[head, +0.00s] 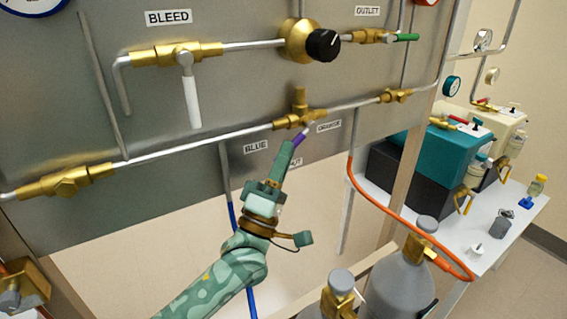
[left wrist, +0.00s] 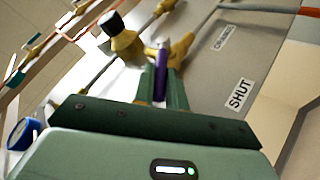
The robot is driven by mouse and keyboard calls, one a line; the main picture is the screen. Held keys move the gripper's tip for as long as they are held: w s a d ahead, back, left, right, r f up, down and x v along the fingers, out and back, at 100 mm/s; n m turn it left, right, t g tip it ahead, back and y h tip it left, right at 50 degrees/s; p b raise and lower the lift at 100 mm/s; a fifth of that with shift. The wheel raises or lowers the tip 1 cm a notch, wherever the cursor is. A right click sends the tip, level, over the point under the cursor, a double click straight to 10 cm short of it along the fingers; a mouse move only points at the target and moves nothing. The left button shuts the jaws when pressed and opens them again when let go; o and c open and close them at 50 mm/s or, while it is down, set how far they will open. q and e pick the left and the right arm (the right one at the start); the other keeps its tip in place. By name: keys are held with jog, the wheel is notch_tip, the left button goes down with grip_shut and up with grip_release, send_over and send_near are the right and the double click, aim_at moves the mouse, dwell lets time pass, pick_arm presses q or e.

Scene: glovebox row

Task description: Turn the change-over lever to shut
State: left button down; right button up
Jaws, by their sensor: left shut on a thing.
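The change-over lever (head: 300,138) is purple and sits on a brass valve (head: 293,120) in the middle of the lower pipe on the steel panel. The lever slants down and left from the valve. My left gripper (head: 291,147) is shut on it. In the left wrist view the purple lever (left wrist: 160,85) lies between the two green fingers, with the brass valve (left wrist: 181,48) just beyond. The BLUE label (head: 256,146) is left of the lever and the ORANGE label (head: 328,127) is right. The SHUT label (left wrist: 238,94) is partly hidden behind my gripper in the head view.
A white-handled BLEED valve (head: 191,95) hangs up and left of my gripper. A black regulator knob (head: 323,45) sticks out above. An orange hose (head: 385,208) curves to a grey cylinder (head: 398,282) at lower right. A blue hose (head: 232,215) runs behind my left arm.

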pick_arm(q)
jog(key=shift+f, duration=0.1)
jog(key=c, duration=1.4)
grip_release()
jog(key=shift+c, duration=0.2)
jog(key=v, duration=0.7)
jog(key=shift+a+f, duration=0.15)
jog(key=shift+f, duration=0.05)
